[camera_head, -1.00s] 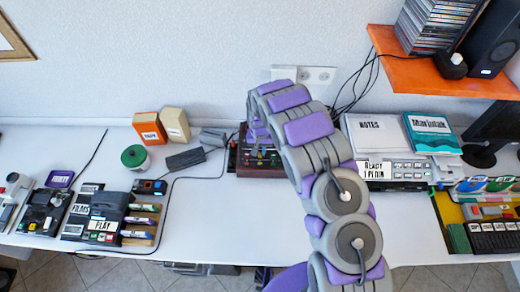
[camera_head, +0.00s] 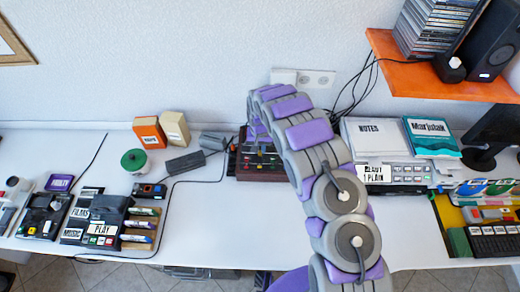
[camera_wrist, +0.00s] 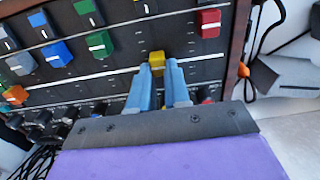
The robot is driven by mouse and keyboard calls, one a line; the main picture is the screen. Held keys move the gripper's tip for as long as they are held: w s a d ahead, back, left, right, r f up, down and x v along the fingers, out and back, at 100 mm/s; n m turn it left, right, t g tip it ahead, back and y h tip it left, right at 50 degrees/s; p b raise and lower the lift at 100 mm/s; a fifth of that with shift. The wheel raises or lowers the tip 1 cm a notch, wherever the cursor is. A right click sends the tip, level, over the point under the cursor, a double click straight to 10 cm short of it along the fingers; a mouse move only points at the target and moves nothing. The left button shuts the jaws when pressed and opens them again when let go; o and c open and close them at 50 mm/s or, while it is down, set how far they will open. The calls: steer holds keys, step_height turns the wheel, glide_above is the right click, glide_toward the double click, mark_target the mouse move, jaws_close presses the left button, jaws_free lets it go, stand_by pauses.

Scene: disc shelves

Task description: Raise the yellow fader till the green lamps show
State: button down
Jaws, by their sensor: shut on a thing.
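The yellow fader (camera_wrist: 157,59) shows in the wrist view on a dark panel with several other coloured fader caps. My gripper (camera_wrist: 159,68) has its two blue fingertips closed around the near part of the yellow cap, one on each side. In the head view the wood-sided fader box (camera_head: 245,175) stands on the table against the wall, partly covered by my arm. My gripper is hidden behind the arm there.
A red cap (camera_wrist: 209,22) sits right of the yellow one, a green cap (camera_wrist: 99,44) and a blue cap (camera_wrist: 57,54) to its left. Cables and a grey adapter (camera_head: 185,163) lie left of the box. A clear stretch of table (camera_head: 215,220) lies in front.

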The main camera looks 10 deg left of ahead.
steer(key=c, duration=1.1)
jaws_free()
steer(key=shift+a, duration=0.15)
steer(key=shift+r, duration=0.1)
step_height(320, 180, up, 17)
steer(key=shift+p, duration=1)
steer(key=s+d+r+m, duration=0.2)
steer(key=s+d+r, duration=1.2)
steer(key=d+r, duration=0.3)
steer(key=shift+g, duration=0.9)
steer(key=s+d, duration=0.2)
steer(key=s, duration=0.8)
steer(key=s+d+b, duration=0.1)
steer(key=s+d, duration=0.2)
steer(key=s, duration=0.7)
steer(key=s+d+r, duration=0.1)
steer(key=s+d, duration=0.2)
steer(key=s, duration=0.7)
